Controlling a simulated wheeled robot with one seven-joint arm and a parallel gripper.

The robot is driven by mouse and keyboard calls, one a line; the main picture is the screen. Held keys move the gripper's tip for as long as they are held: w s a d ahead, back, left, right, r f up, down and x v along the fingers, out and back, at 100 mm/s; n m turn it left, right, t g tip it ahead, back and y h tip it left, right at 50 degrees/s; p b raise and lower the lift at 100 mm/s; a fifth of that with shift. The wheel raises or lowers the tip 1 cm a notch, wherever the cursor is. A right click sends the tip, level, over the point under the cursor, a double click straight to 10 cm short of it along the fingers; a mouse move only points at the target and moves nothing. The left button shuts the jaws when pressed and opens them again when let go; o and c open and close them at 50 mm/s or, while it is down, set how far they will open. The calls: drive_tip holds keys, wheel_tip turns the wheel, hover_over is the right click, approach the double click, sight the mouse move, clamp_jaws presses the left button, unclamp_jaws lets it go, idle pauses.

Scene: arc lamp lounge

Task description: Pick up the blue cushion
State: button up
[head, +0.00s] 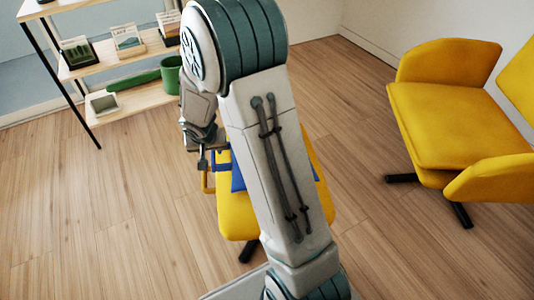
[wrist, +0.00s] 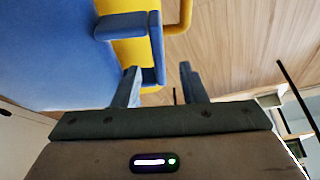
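The blue cushion (head: 238,180) lies on a yellow seat (head: 237,215) in the head view, and my arm hides most of it. In the wrist view a large blue surface, which looks like the cushion (wrist: 50,55), fills the upper left. Smaller blue parts (wrist: 121,25) and a yellow patch (wrist: 133,48) lie beside it; I cannot tell if these blue parts belong to the cushion. My gripper (wrist: 160,85) is open, with floor showing between its fingers.
A yellow armchair (head: 445,125) stands at the right. A shelf (head: 130,100) with books and a green pot (head: 171,75) stands at the upper left. A yellow tube-like part (head: 207,181) sticks out at the seat's left. The wooden floor at the left is clear.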

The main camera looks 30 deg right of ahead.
sight(212, 155)
drive_tip(key=b+x, duration=0.2)
drive_tip(key=x, duration=0.3)
drive_tip(key=shift+s, duration=0.15)
clamp_jaws()
drive_tip(key=shift+r, duration=0.1)
